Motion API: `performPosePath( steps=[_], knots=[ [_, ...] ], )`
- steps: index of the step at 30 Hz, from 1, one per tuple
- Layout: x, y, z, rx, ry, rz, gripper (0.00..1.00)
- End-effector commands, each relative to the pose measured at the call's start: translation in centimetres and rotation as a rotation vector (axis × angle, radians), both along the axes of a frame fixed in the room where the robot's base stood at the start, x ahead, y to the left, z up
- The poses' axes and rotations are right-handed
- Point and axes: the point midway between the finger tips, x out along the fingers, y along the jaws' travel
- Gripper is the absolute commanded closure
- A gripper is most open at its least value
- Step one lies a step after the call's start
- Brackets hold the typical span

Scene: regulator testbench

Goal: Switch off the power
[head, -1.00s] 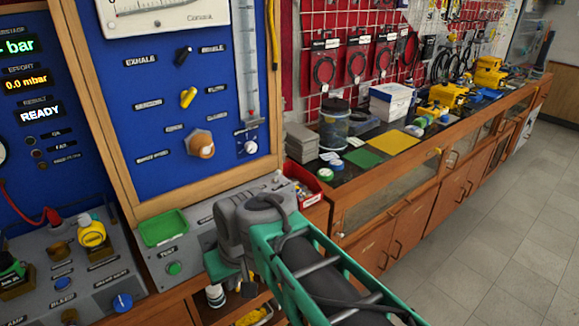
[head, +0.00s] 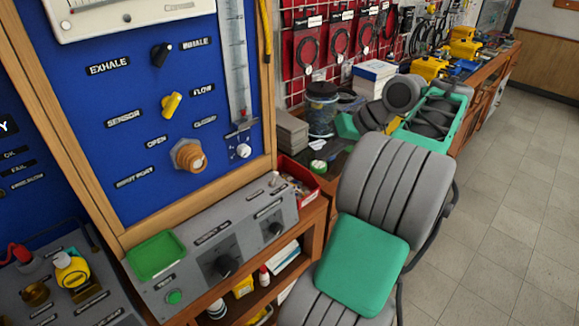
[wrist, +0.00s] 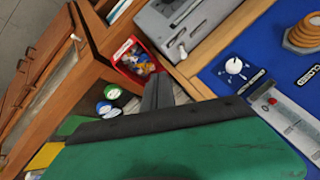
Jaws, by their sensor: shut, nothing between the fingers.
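The grey control box (head: 225,240) stands below the blue panel in the head view. It carries two black knobs, a left one (head: 227,265) and a right one (head: 275,229), a green button (head: 173,297) and a small pale lever (head: 275,181) at its far right end. The labels are too small to read, so I cannot tell which control is the power switch. Part of the box (wrist: 205,18) and its pale lever (wrist: 182,49) show in the wrist view. My gripper (wrist: 157,92) is shut and empty, its dark fingers apart from the box.
A red bin (head: 297,180) of small parts stands at the box's right end. The blue panel (head: 140,140) has a brown round fitting (head: 188,156) and a yellow knob (head: 171,104). A shelf with bottles lies below the box. Floor is free at the right.

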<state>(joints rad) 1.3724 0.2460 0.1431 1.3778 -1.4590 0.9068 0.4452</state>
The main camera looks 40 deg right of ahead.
Motion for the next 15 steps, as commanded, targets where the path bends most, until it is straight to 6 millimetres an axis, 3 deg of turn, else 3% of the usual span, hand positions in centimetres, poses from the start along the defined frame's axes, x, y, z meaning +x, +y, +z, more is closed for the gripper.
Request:
performPosePath(
  steps=[5, 15],
  knots=[
    [1.2, 0.6, -1.9, 0.001, 0.000, 0.005, 1.00],
    [5.6, 2.3, -7.5, 0.002, 0.000, 0.008, 1.00]
  ],
)
